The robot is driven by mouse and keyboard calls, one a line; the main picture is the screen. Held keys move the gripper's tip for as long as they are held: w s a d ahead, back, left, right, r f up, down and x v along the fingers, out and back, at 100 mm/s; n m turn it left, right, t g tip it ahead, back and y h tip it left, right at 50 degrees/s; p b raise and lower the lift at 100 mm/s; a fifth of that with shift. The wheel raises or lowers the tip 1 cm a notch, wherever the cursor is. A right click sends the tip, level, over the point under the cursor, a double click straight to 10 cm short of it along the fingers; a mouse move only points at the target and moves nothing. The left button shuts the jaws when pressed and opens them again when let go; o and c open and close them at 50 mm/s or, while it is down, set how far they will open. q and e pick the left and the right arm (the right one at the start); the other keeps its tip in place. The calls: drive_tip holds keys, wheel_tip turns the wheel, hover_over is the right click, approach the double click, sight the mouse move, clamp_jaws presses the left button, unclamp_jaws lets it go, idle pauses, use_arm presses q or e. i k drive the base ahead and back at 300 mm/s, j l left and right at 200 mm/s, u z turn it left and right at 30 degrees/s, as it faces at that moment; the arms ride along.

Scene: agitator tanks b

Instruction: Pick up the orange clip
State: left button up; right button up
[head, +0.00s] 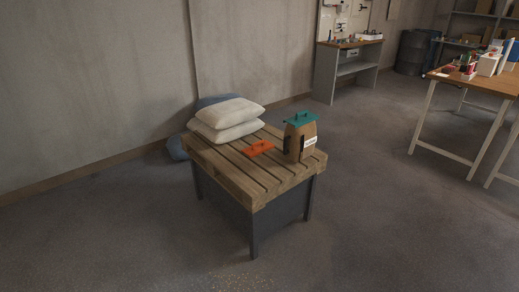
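The orange clip (258,148) lies flat on the wooden pallet top (233,173) of a dark stand, near its middle. It has a small raised handle. A brown paper bag (301,138) with a teal clip (300,118) across its top stands upright just right of the orange clip. White sacks (229,114) are stacked at the left back of the pallet. Neither of my grippers shows in the head view.
A blue-grey sack (177,147) shows on the floor behind the stand. A workbench (346,57) stands at the back wall, and a cluttered table (484,82) at the right. A dark drum (413,53) is at the back.

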sight(257, 148)
drive_tip(key=u, duration=3.1)
drive_tip(key=l+z, duration=0.1)
drive_tip(key=z, duration=3.85)
drive_tip(key=i+j+z, duration=0.1)
drive_tip(key=j+z, duration=0.2)
drive_tip(key=i+j+z, duration=0.1)
drive_tip(key=j+z, duration=0.25)
drive_tip(key=i+j+z, duration=0.1)
drive_tip(key=j+z, duration=0.2)
